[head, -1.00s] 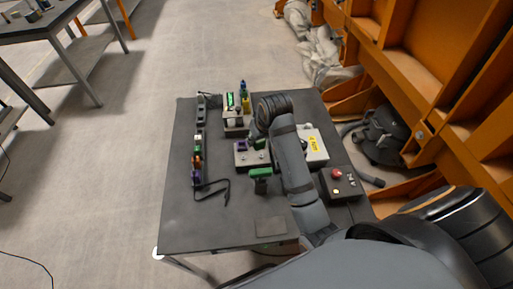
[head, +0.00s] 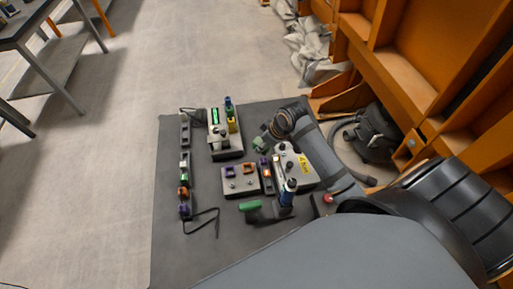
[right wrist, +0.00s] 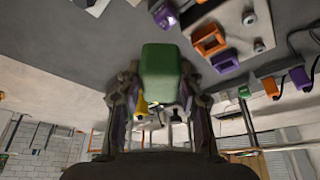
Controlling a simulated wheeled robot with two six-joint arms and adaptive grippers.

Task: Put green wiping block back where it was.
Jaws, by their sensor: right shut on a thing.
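The green wiping block (right wrist: 160,72) is between the two fingers of my right gripper (right wrist: 160,100) in the right wrist view. In the head view the block (head: 260,145) shows as a small pale green shape at the end of my right arm, beside the dark gripper (head: 266,138). It appears held above the dark table (head: 170,225), right of the grey tray with bottles; the height is hard to judge. The gripper is shut on the block. My left gripper is not in view.
A grey holder (head: 240,188) with purple and orange parts is at the middle. A white box (head: 303,175), a blue-topped item (head: 288,192) and a green-handled tool (head: 250,206) are close by.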

